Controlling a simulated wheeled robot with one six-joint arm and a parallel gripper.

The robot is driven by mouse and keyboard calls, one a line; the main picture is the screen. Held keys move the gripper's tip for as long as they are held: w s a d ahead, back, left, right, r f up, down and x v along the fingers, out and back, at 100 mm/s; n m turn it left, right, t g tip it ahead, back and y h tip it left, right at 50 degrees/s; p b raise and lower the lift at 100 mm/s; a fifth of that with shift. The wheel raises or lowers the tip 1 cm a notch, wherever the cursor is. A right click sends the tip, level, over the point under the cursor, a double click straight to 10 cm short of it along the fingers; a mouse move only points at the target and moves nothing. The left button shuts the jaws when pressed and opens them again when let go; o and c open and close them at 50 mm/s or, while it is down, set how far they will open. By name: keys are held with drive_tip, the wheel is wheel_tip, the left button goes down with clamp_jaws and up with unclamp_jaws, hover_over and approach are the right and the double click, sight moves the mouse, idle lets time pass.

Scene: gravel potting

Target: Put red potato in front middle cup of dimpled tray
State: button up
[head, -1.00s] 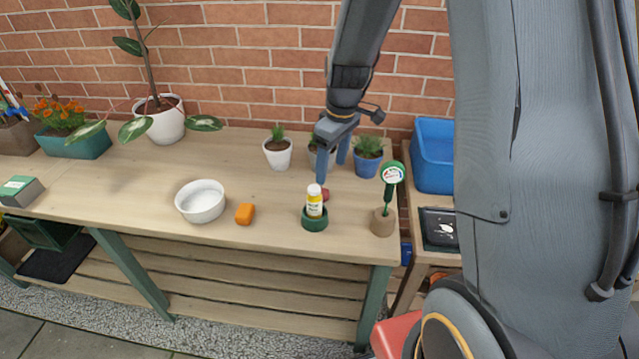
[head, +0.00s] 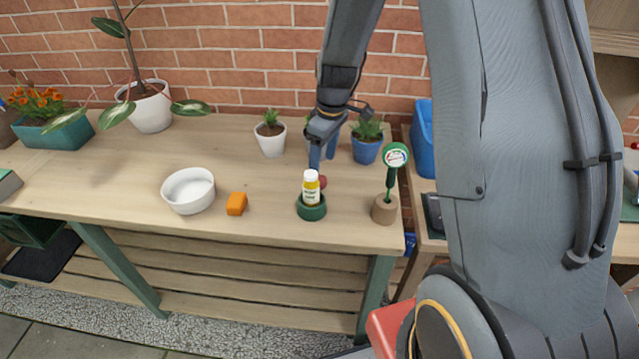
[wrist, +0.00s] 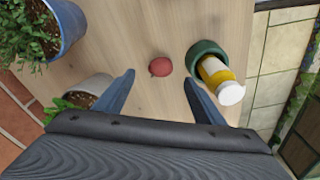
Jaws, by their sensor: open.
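The red potato (head: 323,182) lies on the wooden table, just behind the green holder with the yellow bottle. In the wrist view the round, dull red potato (wrist: 160,67) shows between and slightly beyond my fingertips. My gripper (head: 322,162) is open and empty, and its fingers point down just behind the potato in the head view. The wrist view shows the open gripper (wrist: 159,77) with one finger on each side of the potato's line, touching nothing that I can see. I cannot make out a dimpled tray in either view.
The yellow bottle (head: 311,188) in its green holder (head: 312,212) stands close to the potato. Potted plants, including a blue pot (head: 366,150), stand behind. A dial on a stand (head: 395,155) is at right. A white bowl (head: 189,190) and orange block (head: 236,204) are left.

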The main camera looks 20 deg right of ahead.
sight(320, 177)
drive_tip(key=shift+w+a+f+p, duration=0.15)
drive_tip(key=shift+f+p, duration=0.45)
drive_tip(key=shift+f, duration=0.95)
drive_tip(key=shift+w+a+f+p, duration=0.1)
drive_tip(key=shift+f+p, duration=0.5)
drive_tip(key=shift+f, duration=0.95)
drive_tip(key=c, duration=1.2)
drive_tip(key=shift+c, duration=0.2)
drive_tip(key=shift+r, duration=0.15)
